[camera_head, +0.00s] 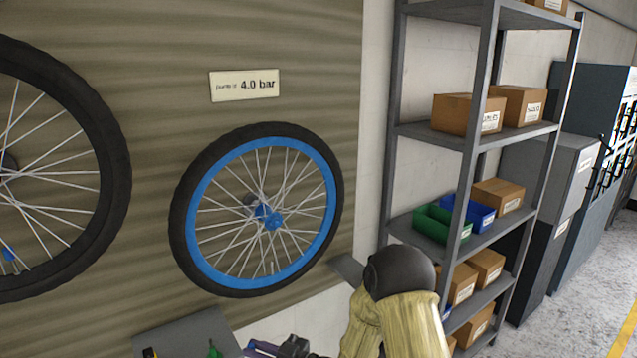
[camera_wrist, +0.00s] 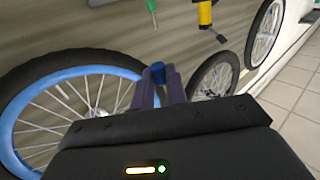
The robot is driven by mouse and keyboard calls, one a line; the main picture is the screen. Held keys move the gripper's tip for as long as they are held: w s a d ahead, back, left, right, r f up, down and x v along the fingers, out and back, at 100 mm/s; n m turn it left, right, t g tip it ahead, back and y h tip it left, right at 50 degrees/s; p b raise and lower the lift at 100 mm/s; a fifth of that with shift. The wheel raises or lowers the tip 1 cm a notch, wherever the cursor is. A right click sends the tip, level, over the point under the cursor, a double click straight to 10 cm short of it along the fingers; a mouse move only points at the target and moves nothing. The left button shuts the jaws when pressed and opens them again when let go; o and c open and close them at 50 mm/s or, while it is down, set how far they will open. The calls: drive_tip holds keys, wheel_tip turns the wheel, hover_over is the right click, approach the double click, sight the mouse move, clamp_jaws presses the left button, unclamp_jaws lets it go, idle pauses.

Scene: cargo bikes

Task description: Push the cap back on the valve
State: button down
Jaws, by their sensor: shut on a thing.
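My gripper (camera_wrist: 159,76) is shut on a small blue cap (camera_wrist: 157,70), which shows between the purple fingertips in the wrist view. The wheel with the blue rim (camera_head: 204,252) hangs on the wall panel in the head view. A short, thin stem, seemingly the valve (camera_head: 272,267), stands at the inner lower edge of its rim. In the wrist view the blue-rimmed wheel (camera_wrist: 30,85) lies to the left of my fingers. In the head view my gripper is low, below the wheel, and the cap cannot be made out.
A dark wheel (camera_head: 120,185) hangs at the left, with a small blue thing near its lower spokes. A sign (camera_head: 244,85) reads 4.0 bar. A grey shelf rack (camera_head: 470,140) with boxes stands at the right. Green-handled (camera_wrist: 151,6) and yellow (camera_wrist: 205,14) tools show in the wrist view.

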drive_tip(key=w+d+f+m+t+h, duration=0.1)
drive_tip(key=d+f+m+t+h, duration=0.1)
drive_tip(key=d, duration=0.6)
drive_tip(key=w+d+f+m+t+h, duration=0.1)
drive_tip(key=d+f+m+t+h, duration=0.2)
drive_tip(key=d, duration=0.6)
drive_tip(key=w+d+f+m+t+h, duration=0.2)
drive_tip(key=d+h, duration=0.4)
drive_tip(key=d, duration=0.3)
drive_tip(key=f+m+t, duration=0.1)
drive_tip(key=m+t, duration=0.1)
drive_tip(key=shift+d+m+t, duration=0.25)
drive_tip(key=shift+m+t, duration=0.15)
drive_tip(key=shift+d, duration=0.1)
